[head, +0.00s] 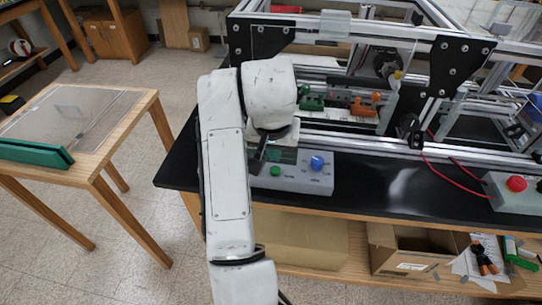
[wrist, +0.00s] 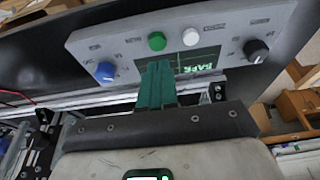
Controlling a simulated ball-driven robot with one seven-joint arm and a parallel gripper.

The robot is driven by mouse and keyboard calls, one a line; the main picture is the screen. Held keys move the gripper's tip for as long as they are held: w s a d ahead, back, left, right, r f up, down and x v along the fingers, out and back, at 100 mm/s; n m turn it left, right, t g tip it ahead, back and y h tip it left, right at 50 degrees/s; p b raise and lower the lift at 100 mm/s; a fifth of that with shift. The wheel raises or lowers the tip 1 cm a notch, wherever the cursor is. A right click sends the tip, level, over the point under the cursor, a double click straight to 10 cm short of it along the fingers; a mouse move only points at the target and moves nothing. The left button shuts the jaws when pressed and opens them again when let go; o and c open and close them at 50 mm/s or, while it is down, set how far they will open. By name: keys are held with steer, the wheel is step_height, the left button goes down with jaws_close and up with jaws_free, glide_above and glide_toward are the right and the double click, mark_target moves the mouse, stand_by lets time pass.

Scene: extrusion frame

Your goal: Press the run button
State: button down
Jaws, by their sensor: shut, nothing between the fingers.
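A grey control box (head: 300,182) sits at the front edge of the black bench. It has a green button (head: 275,171) and a blue knob (head: 317,162). In the wrist view the panel (wrist: 215,30) also shows a white button (wrist: 191,37), a black knob (wrist: 257,50) and a small screen with green text. The green button also shows there (wrist: 157,41). The labels are too small to read. My gripper (head: 258,160) is shut and empty over the left part of the box. Its green fingers (wrist: 157,68) cover part of the screen, just short of the green button in the picture; any gap is unclear.
An aluminium extrusion frame (head: 365,35) with black corner plates stands behind the box. A red button box (head: 516,184) with red wires is at the right. The black bench top (head: 400,185) is clear between the boxes. A wooden table (head: 120,130) stands at the left.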

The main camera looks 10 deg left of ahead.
steer(key=v, duration=0.8)
steer(key=shift+r+p, duration=0.3)
steer(key=shift+p, duration=0.05)
steer(key=s+d+f+h, duration=0.1)
steer(key=s+d+f, duration=0.2)
steer(key=d+f, duration=0.8)
steer(key=s+d+f+h, duration=0.1)
steer(key=s+d+f, duration=0.2)
steer(key=d+f, duration=0.75)
steer(key=s+d+f, duration=0.3)
steer(key=s, duration=0.6)
steer(key=s+d+f+g+y, duration=0.1)
steer(key=s+d, duration=0.3)
steer(key=s, duration=0.5)
steer(key=s+d+f+g+y, duration=0.1)
steer(key=s+d+f, duration=0.2)
steer(key=s, duration=0.6)
steer(key=shift+d+f, duration=0.15)
steer(key=shift+f, duration=0.65)
